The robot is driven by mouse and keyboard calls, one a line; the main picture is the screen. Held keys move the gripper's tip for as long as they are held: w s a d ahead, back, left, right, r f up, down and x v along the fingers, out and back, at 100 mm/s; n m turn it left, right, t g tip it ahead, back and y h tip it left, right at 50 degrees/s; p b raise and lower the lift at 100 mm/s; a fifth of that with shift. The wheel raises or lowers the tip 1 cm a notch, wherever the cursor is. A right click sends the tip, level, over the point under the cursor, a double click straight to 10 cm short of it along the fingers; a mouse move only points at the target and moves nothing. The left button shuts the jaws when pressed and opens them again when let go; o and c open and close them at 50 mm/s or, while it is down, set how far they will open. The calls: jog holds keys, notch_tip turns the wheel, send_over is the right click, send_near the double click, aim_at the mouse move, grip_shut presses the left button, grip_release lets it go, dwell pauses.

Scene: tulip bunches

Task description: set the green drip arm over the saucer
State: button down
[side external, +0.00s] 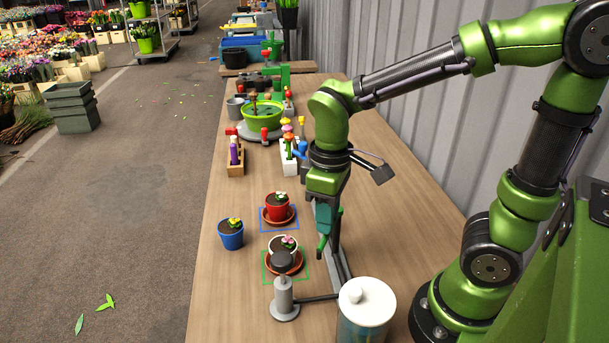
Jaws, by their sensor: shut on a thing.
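My gripper (323,232) points down at the right of the two marked saucers, shut on a slim green piece (321,246), which looks like the green drip arm. The fingers and a grey upright behind them hide much of it, so I cannot tell its full shape. The nearer terracotta saucer (270,269) lies in a green outline and holds a white pot with pink flowers (290,245). The farther saucer (267,221) lies in a blue outline and holds a red pot (277,208). The green piece appears to the right of both saucers.
A white-lidded container (367,302) stands at the front right. A blue pot (231,234) stands at left. Flower holders and a green bowl (262,114) are farther back.

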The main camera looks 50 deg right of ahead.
jog(key=shift+w, duration=0.1)
jog(key=w+d+m, duration=0.2)
jog(key=w+m, duration=0.5)
jog(key=m, duration=0.5)
dwell(0.4)
jog(key=shift+w+r, duration=0.1)
dwell(0.4)
jog(key=c, duration=0.9)
grip_release()
jog(key=shift+c, duration=0.2)
notch_tip(320, 180, up, 17)
